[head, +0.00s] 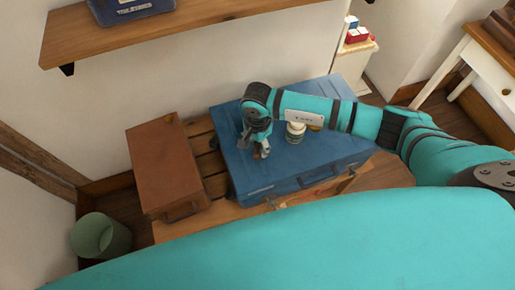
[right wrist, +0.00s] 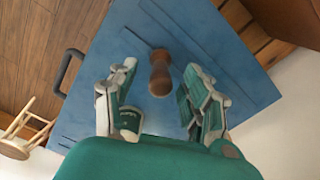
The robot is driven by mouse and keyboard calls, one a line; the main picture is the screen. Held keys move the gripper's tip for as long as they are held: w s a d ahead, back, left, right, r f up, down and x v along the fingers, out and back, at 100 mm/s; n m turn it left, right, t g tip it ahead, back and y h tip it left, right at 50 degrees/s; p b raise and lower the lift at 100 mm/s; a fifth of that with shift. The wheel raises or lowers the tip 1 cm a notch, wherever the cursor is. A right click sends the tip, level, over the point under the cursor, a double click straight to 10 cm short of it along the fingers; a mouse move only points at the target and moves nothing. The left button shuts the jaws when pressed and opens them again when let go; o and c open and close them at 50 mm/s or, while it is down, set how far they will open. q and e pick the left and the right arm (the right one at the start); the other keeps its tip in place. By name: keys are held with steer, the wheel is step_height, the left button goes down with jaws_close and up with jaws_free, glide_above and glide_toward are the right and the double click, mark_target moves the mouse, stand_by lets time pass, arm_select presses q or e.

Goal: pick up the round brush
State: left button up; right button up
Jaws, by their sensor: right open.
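The round brush (right wrist: 160,78) shows in the right wrist view as a brown, turned wooden piece with a rounded end. It stands on the blue case (right wrist: 232,62), between the two fingers of my right gripper, with a gap on each side. In the head view my right gripper (head: 257,150) is open and points down over the left part of the blue case (head: 330,155). There the fingers mostly hide the brush; only a little brown shows. Its bristles cannot be made out. My left gripper is not in view.
A white-lidded jar (head: 295,132) stands on the case, right of the gripper and close under my arm. A brown case (head: 165,165) lies to the left on the slatted wooden bench (head: 212,160). A green bin (head: 100,236) is on the floor. A wall shelf (head: 200,22) hangs above.

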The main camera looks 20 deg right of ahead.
steer(key=shift+f, duration=0.9)
steer(key=shift+c, duration=0.3)
jaws_close()
steer(key=shift+r, duration=0.1)
steer(key=shift+w+r+b, duration=0.1)
steer(key=shift+r+b, duration=0.2)
steer(key=shift+r, duration=0.25)
steer(key=shift+s+r+b, duration=0.2)
steer(key=shift+r+b, duration=0.35)
steer(key=shift+r, duration=0.55)
steer(key=s+a+b, duration=0.1)
steer(key=s+a, duration=0.1)
steer(key=s, duration=0.5)
steer(key=s+a+r+b, duration=0.1)
steer(key=s+a+b, duration=0.1)
steer(key=s, duration=0.6)
steer(key=shift+a+r+b, duration=0.25)
steer(key=shift+r+b, duration=0.05)
